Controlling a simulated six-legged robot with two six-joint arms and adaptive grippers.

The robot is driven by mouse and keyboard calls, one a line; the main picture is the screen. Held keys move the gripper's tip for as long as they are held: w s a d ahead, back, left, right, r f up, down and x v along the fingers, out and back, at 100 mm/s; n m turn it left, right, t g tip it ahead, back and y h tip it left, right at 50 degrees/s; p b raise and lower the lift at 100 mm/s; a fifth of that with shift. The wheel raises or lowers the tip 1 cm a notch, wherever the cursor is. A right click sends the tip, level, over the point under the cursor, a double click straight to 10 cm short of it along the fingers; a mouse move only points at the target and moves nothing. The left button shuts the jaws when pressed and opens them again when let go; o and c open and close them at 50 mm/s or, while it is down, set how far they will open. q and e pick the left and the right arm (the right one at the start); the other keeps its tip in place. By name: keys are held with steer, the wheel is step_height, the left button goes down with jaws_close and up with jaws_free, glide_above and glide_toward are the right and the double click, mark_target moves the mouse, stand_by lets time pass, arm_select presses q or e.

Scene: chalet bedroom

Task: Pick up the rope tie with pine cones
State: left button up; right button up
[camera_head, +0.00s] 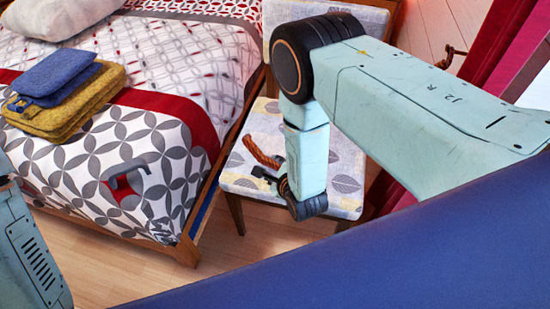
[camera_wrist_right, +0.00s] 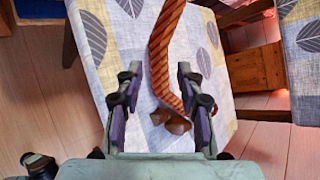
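The rope tie (camera_head: 262,153) is a twisted orange-brown cord lying on the seat of a patterned chair. In the right wrist view the rope (camera_wrist_right: 162,50) runs down between my finger pads, with brown pine cones (camera_wrist_right: 171,121) at its lower end. My right gripper (camera_head: 262,174) is over the seat by the rope and hides part of it. In the wrist view my right gripper (camera_wrist_right: 158,78) is open, with gaps between the rope and both fingers. My left arm shows at the left edge; its gripper is out of view.
The chair seat (camera_head: 246,186) has a leaf pattern. Another brown tie (camera_head: 450,57) is near the red curtain (camera_head: 491,45). Wooden floor shows in front.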

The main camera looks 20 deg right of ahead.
mark_target(266, 162)
steer(key=b+x, duration=0.3)
steer(key=x, duration=0.3)
steer(key=shift+s+a+f, duration=0.1)
steer(key=shift+f, duration=0.1)
steer(key=shift+w+f+b, duration=0.25)
steer(key=shift+w+b, duration=0.05)
steer(key=shift+w, duration=0.25)
jaws_close()
